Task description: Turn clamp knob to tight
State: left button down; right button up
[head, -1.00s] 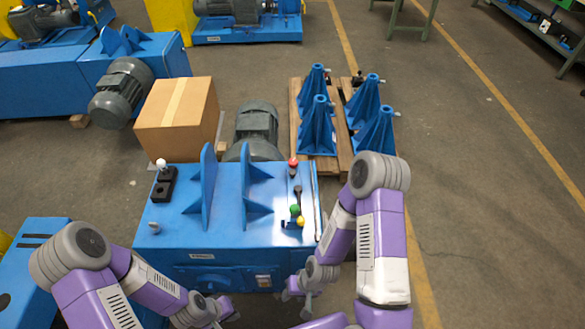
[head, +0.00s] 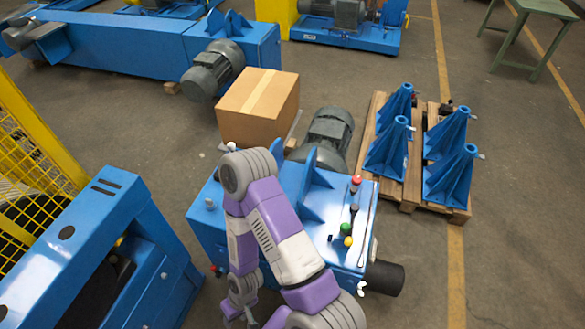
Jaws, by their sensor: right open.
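The blue machine (head: 205,222) stands in front of me, partly covered by my right arm. Its top right edge carries several small knobs: a red one (head: 356,180), a green one (head: 346,228) and a yellow one (head: 348,241). A pale knob (head: 362,287) shows low on its right side, and a grey one (head: 209,203) on its left top. I cannot tell which is the clamp knob. My right gripper (head: 240,316) is open, low in front of the machine, apart from the top knobs. My left gripper is out of view.
A black cylinder (head: 384,278) sticks out right of the machine. Another blue machine (head: 150,270) and a yellow mesh guard (head: 35,150) stand at left. A cardboard box (head: 245,125) and pallets with blue stands (head: 410,198) lie behind. The floor at right is clear.

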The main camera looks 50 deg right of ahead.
aim_at(356, 180)
jog(key=u, duration=1.2)
jog(key=k, duration=1.25)
jog(key=z, duration=1.9)
